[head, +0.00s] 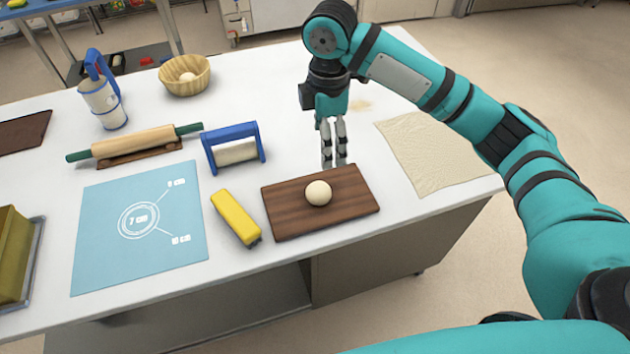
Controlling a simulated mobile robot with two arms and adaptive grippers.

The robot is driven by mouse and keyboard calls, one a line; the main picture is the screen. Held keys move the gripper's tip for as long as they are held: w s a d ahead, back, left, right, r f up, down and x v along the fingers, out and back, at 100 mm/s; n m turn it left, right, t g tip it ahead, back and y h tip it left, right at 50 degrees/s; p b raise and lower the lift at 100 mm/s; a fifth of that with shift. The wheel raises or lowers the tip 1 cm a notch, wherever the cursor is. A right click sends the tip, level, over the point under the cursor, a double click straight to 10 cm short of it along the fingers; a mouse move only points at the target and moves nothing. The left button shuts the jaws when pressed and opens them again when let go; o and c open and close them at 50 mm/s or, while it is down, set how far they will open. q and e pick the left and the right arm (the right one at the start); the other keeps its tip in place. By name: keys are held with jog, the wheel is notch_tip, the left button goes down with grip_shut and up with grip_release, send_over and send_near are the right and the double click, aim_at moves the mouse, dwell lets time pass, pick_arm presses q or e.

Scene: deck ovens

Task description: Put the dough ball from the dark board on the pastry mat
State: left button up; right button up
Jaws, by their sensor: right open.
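A pale round dough ball (318,193) rests on the dark wooden board (284,217) near the front edge of the table. The blue pastry mat (107,238) lies flat on the left, with a white circle and markings printed on it and nothing on top. My right gripper (334,163) points down at the far edge of the board, just behind the dough ball. It is open and empty, and its fingers look apart from the ball. Its exact height above the table is hard to tell. My left gripper does not show.
A yellow block-like item (236,217) lies between mat and board. Behind are a blue-framed tool (233,147), a rolling pin (134,143), a blue-topped canister (102,98) and a wooden bowl (185,76) with a ball in it. A cream cloth (430,150) lies right; a yellowish container (12,255) stands left.

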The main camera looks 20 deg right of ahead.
jog(key=p, duration=0.1)
send_over(323, 192)
notch_tip(323, 192, down, 6)
jog(key=r, duration=0.1)
jog(key=f, duration=0.3)
jog(key=shift+d+f+p, duration=0.2)
jog(key=shift+f+p, duration=0.1)
jog(key=shift+f, duration=1)
jog(key=f, duration=0.1)
jog(key=f+p, duration=0.1)
jog(key=f, duration=0.1)
jog(key=f+p, duration=0.1)
jog(key=shift+w+a+f, duration=0.1)
jog(key=shift+a+f, duration=0.15)
jog(key=shift+f, duration=0.25)
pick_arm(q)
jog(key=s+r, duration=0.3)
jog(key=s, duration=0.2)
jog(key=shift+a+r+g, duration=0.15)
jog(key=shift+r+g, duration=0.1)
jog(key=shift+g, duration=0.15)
pick_arm(e)
jog(key=shift+c, duration=0.4)
